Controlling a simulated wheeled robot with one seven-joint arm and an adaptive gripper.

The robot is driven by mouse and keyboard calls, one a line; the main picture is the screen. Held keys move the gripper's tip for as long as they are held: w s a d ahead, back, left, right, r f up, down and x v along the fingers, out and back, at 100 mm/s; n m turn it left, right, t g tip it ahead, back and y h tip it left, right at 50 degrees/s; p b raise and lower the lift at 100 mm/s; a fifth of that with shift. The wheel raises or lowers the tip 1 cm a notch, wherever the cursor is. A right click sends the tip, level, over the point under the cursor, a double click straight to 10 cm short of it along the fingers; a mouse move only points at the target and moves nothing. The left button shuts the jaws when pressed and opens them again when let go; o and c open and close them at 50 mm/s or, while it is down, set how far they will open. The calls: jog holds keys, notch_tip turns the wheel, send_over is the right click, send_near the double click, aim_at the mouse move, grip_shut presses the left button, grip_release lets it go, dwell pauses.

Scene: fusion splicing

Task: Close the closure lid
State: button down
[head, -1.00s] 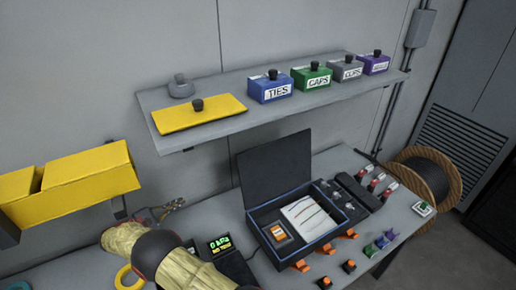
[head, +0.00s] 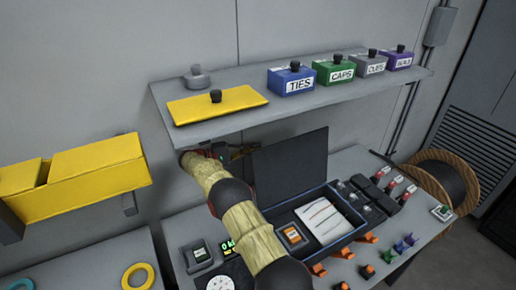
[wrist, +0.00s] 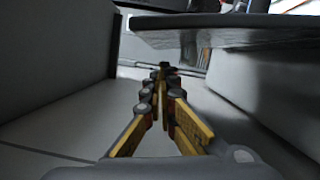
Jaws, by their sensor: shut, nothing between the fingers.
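The closure is a black box (head: 352,240) with a blue rim on the workbench. Its dark lid (head: 292,170) stands open and upright at the back of the box. My arm reaches past the left of the closure, under the wall shelf. My gripper (head: 245,151) is at the lid's upper left, towards the wall, partly hidden by the lid. In the wrist view my gripper (wrist: 163,72) has its yellow fingers together with nothing between them. I cannot tell whether it touches the lid.
The shelf (head: 250,116) hangs just above my gripper, with a yellow plate (head: 217,106) and labelled boxes on it. Orange clips (head: 368,237) stand in front of the closure. A yellow bin (head: 90,168) is at left. A cable reel (head: 440,185) is at right.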

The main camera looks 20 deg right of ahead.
aim_at(275, 144)
jog(key=d, duration=0.8)
jog(key=shift+s+d+r, duration=0.15)
jog(key=shift+s+r, duration=0.05)
jog(key=shift+r, duration=0.05)
jog(key=shift+d, duration=0.1)
